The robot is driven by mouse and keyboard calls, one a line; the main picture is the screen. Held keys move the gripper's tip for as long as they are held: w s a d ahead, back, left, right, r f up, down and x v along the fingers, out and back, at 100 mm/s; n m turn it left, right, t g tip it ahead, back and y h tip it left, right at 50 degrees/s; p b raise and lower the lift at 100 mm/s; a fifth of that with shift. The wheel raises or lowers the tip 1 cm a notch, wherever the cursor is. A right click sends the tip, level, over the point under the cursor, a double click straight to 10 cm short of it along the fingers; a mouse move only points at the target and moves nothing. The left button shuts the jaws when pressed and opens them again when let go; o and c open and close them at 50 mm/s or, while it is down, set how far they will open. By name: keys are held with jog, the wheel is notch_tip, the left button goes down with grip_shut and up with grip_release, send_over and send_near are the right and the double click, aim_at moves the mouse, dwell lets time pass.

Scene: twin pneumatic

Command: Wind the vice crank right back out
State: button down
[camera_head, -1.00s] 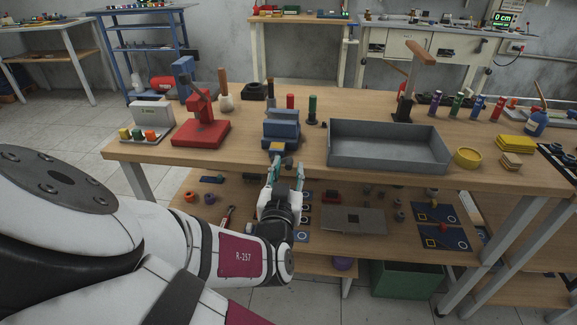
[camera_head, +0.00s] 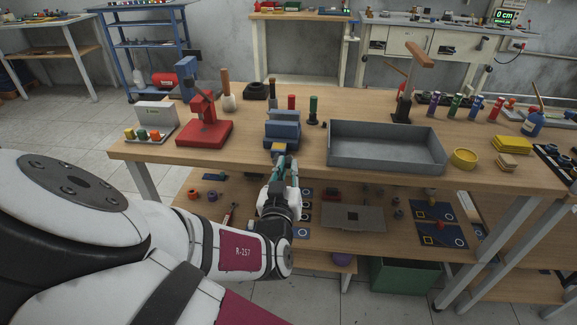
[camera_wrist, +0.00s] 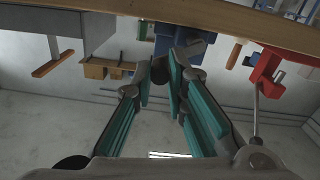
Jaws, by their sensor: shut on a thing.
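The blue bench vice (camera_head: 282,132) stands at the front edge of the wooden bench, with a yellowish block low on its front. My gripper (camera_head: 286,164) is just in front of and below it, with its teal-padded fingers close together at the crank. The crank itself is mostly hidden by the fingers. In the wrist view my gripper (camera_wrist: 163,70) reaches up toward the blue vice (camera_wrist: 192,40), and the fingers are shut on the crank end, which is hard to make out there.
A grey metal tray (camera_head: 385,162) stands right of the vice, and a red press (camera_head: 204,132) stands left. Dark and coloured cylinders stand behind the vice. The lower shelf (camera_head: 375,236) under my gripper holds small parts and blue mats.

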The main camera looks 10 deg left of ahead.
jog(key=a+f+n+p, duration=0.1)
jog(key=a+n+p, duration=0.2)
jog(key=n, duration=1.3)
jog(key=a+f+n+p, duration=0.2)
jog(key=a+n+p, duration=0.2)
jog(key=n, duration=1.1)
jog(key=shift+a+n, duration=0.4)
jog(key=shift+a, duration=0.2)
jog(key=shift+f, duration=0.1)
jog(key=c, duration=1.6)
grip_release()
jog(key=shift+w, duration=0.1)
